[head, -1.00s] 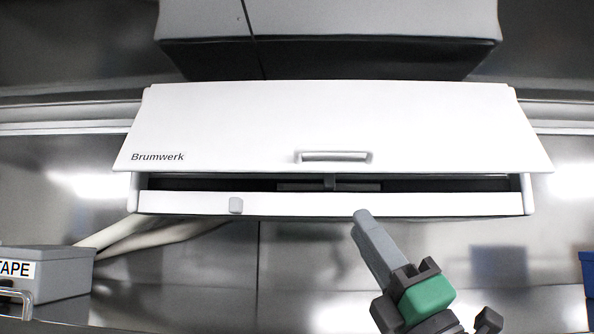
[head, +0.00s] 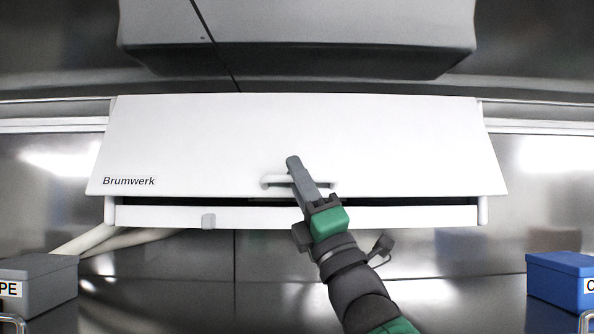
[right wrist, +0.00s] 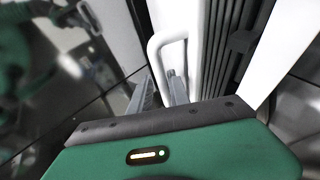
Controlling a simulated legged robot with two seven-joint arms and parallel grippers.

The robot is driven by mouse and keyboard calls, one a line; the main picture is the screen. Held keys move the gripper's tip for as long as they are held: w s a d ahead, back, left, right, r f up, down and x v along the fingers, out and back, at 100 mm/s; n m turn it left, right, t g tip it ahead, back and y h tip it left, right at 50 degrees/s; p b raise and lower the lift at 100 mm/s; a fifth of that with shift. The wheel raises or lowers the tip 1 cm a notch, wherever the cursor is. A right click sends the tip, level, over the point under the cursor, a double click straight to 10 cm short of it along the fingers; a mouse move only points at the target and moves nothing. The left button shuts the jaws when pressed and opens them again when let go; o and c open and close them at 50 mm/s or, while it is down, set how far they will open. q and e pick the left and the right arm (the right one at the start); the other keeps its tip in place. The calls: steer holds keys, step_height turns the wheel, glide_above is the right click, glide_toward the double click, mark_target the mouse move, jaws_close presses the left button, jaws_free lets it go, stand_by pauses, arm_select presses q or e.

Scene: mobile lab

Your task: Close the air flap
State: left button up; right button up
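The air flap (head: 390,145) is a wide white panel marked "Brumwerk" on the white wall unit in the head view. It is hinged along its top and tilts outward, with a narrow dark gap between its lower edge and the unit's bottom strip (head: 400,216). Its white handle (head: 270,182) sits near the lower edge and also shows in the right wrist view (right wrist: 153,48). My right gripper (head: 293,163) is at the handle. In the right wrist view its two fingers (right wrist: 162,88) are apart, with the handle's end between them; contact is unclear. My left gripper is not in view.
A grey box (head: 45,285) stands at the lower left and a blue box (head: 560,280) at the lower right. A grey housing (head: 300,35) hangs above the unit. Pale hoses (head: 95,240) run below its left end. Space below the unit's middle is otherwise clear.

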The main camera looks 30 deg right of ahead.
steer(key=shift+w+f, duration=0.1)
steer(key=c, duration=0.3)
steer(key=shift+w+d+f, duration=0.1)
steer(key=shift+w+d, duration=0.15)
jaws_close()
steer(key=shift+s+a, duration=0.1)
steer(key=shift+s, duration=0.05)
stand_by(0.5)
